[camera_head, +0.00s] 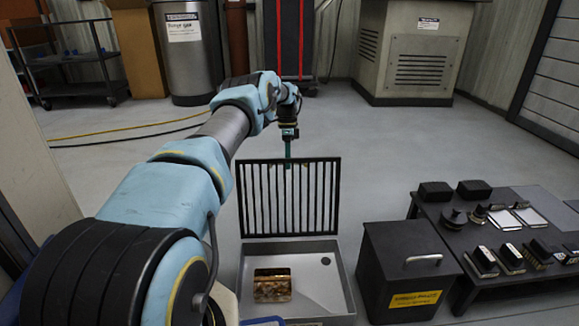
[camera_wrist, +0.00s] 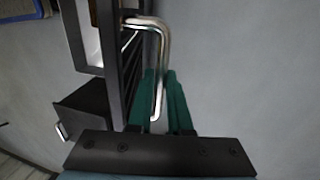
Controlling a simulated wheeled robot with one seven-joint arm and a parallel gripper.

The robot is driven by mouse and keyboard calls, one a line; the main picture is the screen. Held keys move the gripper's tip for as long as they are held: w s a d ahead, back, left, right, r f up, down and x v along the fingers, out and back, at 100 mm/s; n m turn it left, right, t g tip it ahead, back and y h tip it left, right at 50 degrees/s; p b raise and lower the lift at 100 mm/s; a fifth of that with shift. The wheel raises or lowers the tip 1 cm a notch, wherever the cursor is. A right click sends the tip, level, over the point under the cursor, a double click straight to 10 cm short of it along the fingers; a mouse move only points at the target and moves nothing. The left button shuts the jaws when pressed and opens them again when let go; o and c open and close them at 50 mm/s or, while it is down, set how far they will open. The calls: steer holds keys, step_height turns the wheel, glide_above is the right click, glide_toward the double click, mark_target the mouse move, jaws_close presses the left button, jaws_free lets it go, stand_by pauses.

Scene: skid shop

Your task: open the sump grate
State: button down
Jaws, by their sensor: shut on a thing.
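The sump grate (camera_head: 262,200) is a dark barred panel. It stands about upright at the far edge of the grey sump box (camera_head: 342,270), and the box is uncovered below it. A brown-gold block (camera_head: 272,288) lies inside the box, with a small dark round spot to its right. My gripper (camera_head: 289,160) is at the grate's top edge, slightly right of its left half. In the wrist view the green fingers of my gripper (camera_wrist: 167,105) are shut on the grate's shiny metal handle (camera_wrist: 152,24). The grate's bars (camera_wrist: 130,55) show beside the handle.
A black box with a handle and yellow label (camera_head: 405,270) stands right of the sump. A low dark table (camera_head: 450,235) with several small parts is farther right. A cart, drum and cabinet (camera_head: 410,50) stand at the back. The floor behind the grate is clear.

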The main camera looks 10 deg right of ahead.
steer(key=shift+w+a+f+b, duration=0.2)
steer(key=shift+w+f+b, duration=0.15)
steer(key=shift+w, duration=0.25)
steer(key=c, duration=0.8)
jaws_free()
steer(key=shift+c, duration=0.2)
steer(key=shift+d, duration=0.15)
steer(key=shift+d+r, duration=0.1)
steer(key=shift+r, duration=0.1)
steer(key=s+p+v, duration=0.2)
steer(key=p+v, duration=0.1)
steer(key=v, duration=0.6)
steer(key=shift+a+r, duration=0.2)
steer(key=shift+r, duration=0.3)
